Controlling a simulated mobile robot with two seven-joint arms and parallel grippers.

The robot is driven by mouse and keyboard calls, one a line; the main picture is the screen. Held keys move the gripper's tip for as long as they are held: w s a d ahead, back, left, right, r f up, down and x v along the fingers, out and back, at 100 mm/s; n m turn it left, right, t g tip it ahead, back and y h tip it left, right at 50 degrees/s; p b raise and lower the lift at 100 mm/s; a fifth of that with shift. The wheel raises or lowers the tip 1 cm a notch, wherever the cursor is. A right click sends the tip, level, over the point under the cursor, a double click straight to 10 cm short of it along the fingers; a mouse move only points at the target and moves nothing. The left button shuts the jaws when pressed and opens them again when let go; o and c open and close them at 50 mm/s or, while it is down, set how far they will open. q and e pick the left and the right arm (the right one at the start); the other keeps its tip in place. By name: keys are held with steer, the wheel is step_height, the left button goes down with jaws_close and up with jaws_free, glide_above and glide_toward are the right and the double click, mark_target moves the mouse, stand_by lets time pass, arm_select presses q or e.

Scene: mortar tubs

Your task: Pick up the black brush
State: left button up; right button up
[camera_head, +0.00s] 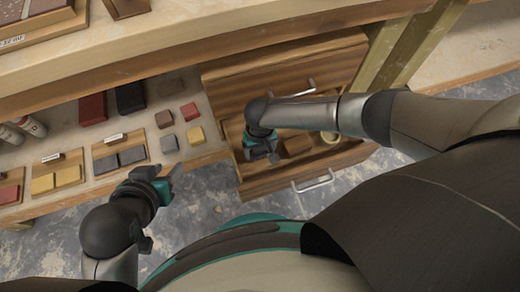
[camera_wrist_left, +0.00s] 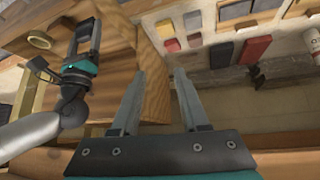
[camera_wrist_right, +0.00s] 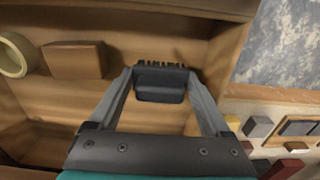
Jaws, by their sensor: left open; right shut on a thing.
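The black brush (camera_wrist_right: 160,84) is in the right wrist view, between the two fingers of my right gripper (camera_wrist_right: 162,82), which is shut on it. Its dark bristles show along its far edge. The brush is inside or just above the open wooden drawer (camera_head: 248,182); I cannot tell whether it touches the drawer floor. In the head view my right gripper (camera_head: 262,154) is over the drawer's left part and mostly hides the brush. My left gripper (camera_head: 175,180) is open and empty, left of the drawer; its fingers (camera_wrist_left: 155,85) are spread in the left wrist view.
The drawer also holds a brown block (camera_wrist_right: 75,60) and a pale ring, likely tape (camera_wrist_right: 14,55). A shelf left of the drawer carries several coloured blocks, including a yellow one (camera_head: 196,135), and small trays. The workbench top (camera_head: 180,40) overhangs the drawers.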

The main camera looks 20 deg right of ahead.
mark_target(260, 148)
step_height(260, 148, up, 4)
steer(key=p, duration=0.3)
steer(key=shift+r, duration=0.25)
step_height(260, 148, up, 4)
steer(key=shift+f+p, duration=0.15)
steer(key=shift+p, duration=1)
arm_select(q)
steer(key=s+a+f+g+y+p, duration=0.1)
steer(key=s+a+f+g+p, duration=0.1)
steer(key=f, duration=0.5)
steer(key=s+a+f+g+p, duration=0.2)
steer(key=s+f, duration=0.3)
steer(key=f, duration=0.3)
steer(key=shift+s+a+g+y, duration=0.3)
steer(key=shift+g+y, duration=0.1)
steer(key=shift+g, duration=0.2)
arm_select(e)
step_height(260, 148, up, 7)
arm_select(q)
steer(key=shift+f, duration=0.15)
arm_select(e)
steer(key=shift+f, duration=0.1)
